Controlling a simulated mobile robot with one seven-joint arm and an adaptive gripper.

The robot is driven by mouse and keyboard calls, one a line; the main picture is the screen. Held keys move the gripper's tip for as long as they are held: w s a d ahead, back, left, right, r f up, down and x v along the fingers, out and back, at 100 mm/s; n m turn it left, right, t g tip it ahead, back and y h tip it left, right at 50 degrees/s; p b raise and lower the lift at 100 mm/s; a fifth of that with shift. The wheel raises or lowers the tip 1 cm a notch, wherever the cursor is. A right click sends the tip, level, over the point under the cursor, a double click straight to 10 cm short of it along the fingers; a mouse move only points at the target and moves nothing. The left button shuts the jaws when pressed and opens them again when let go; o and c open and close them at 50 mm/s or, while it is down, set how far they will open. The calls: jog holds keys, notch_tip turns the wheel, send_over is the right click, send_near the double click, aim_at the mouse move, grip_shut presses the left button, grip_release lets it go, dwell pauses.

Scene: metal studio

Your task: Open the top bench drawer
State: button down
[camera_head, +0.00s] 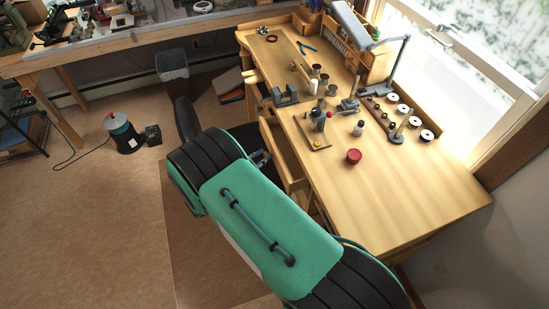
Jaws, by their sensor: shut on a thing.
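The wooden workbench (420,195) stands on the right. Its top drawer (284,158) juts out from the left side of the bench, below the top, and part of its inside shows. My gripper (262,158) is dark and small in view. It is at the outer front of the drawer, shut on it. The exact grip and the handle are hidden by my green and black arm, which also covers the lower part of the bench front.
A vise (285,95) stands at the bench edge above the drawer. Bottles, a red jar (354,156), spools and a lamp (395,65) stand on the bench. A dark bin (172,65) and a small canister (123,132) stand on the floor. The floor at left is mostly clear.

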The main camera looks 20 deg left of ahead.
jog(key=s+a+b, duration=0.3)
jog(key=s+a, duration=0.7)
jog(key=shift+b, duration=0.35)
jog(key=shift+a, duration=0.1)
jog(key=c, duration=1.4)
grip_release()
jog(key=shift+s, duration=0.1)
jog(key=v, duration=0.5)
notch_tip(320, 180, up, 7)
